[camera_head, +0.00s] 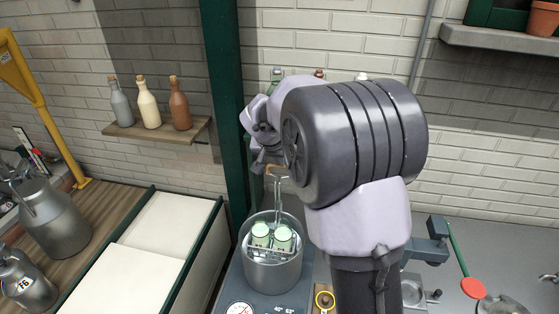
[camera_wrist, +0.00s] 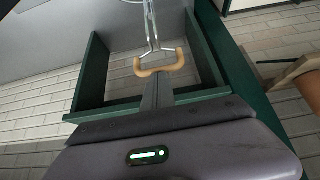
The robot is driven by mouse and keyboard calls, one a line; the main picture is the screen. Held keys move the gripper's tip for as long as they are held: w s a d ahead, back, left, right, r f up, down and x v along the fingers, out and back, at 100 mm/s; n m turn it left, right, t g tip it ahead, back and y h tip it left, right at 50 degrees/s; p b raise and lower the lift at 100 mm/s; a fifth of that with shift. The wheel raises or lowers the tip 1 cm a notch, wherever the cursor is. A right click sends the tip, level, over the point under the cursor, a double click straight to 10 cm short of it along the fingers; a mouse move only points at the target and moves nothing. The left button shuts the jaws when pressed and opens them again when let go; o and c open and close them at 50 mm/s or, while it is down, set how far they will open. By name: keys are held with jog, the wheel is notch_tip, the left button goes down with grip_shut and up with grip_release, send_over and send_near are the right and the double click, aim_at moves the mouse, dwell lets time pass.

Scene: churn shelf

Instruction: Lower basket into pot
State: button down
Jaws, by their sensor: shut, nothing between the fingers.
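A metal pot (camera_head: 273,278) stands on a dark unit at the lower middle of the head view. A wire basket (camera_head: 270,253) with green-lidded jars (camera_head: 283,236) sits inside it, near rim height; its bottom is hidden. The basket's metal stem (camera_head: 277,200) rises upright to a wooden handle (camera_head: 277,168). The handle (camera_wrist: 160,65) shows in the wrist view as a curved tan grip just at the tip of my gripper (camera_wrist: 156,82). My gripper is shut and empty. In the head view it is mostly hidden by my arm, above the pot.
A green post (camera_head: 226,100) stands close behind left. A white-topped vat (camera_head: 160,235) lies left. Bottles stand on a wall shelf (camera_head: 157,130). A red-ended lever (camera_head: 472,288) is right.

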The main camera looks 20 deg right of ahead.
aim_at(279, 186)
notch_tip(279, 186, down, 10)
jog(key=b, duration=0.9)
jog(key=shift+s, duration=0.2)
